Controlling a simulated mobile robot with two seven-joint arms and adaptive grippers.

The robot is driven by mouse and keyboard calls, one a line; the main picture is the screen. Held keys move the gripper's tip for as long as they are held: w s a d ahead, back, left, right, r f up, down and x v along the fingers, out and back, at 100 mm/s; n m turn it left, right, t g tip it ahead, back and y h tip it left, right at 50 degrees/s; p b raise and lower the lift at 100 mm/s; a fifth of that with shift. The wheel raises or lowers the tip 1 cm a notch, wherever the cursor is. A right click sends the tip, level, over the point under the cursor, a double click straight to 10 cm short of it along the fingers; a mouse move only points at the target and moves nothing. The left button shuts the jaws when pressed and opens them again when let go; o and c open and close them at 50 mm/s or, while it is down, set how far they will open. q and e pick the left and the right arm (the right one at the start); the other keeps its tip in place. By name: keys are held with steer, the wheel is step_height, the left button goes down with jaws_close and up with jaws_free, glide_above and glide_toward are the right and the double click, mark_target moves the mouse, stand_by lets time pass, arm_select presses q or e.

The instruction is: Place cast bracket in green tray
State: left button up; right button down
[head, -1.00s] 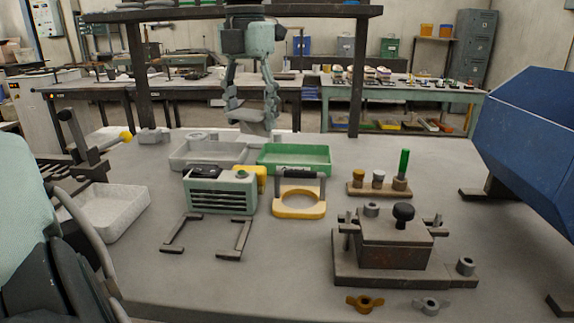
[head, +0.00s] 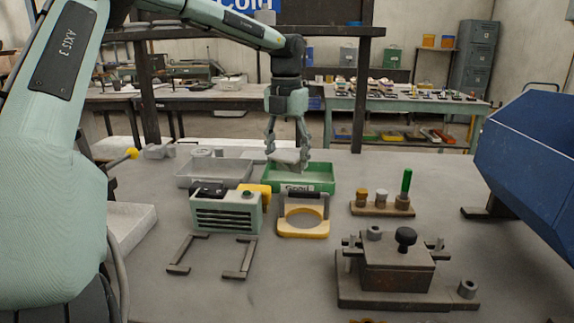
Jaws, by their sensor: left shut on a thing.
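My left gripper (head: 287,153) reaches down from the upper left in the head view. It is shut on a flat grey piece, the cast bracket (head: 286,158). The bracket overlaps the back part of the green tray (head: 327,184) in the picture and appears to be just above it. Whether it touches the tray cannot be told. The green tray has a label on its front that seems to read "Good". My right gripper is not in view.
A grey tray (head: 184,178) adjoins the green tray on the left. In front stand a green-grey box (head: 226,216) and a yellow ring fixture (head: 303,231). A peg stand (head: 380,210), a clamp block (head: 398,275) and a blue housing (head: 530,160) are to the right.

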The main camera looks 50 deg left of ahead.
mark_target(287, 169)
arm_select(q)
steer(key=shift+f, duration=1.4)
steer(key=shift+f, duration=0.15)
steer(key=o, duration=1)
steer(key=shift+c, duration=0.2)
steer(key=r, duration=1.2)
steer(key=shift+s+d+r, duration=0.1)
steer(key=shift+s+r, duration=0.05)
steer(key=shift+s, duration=0.1)
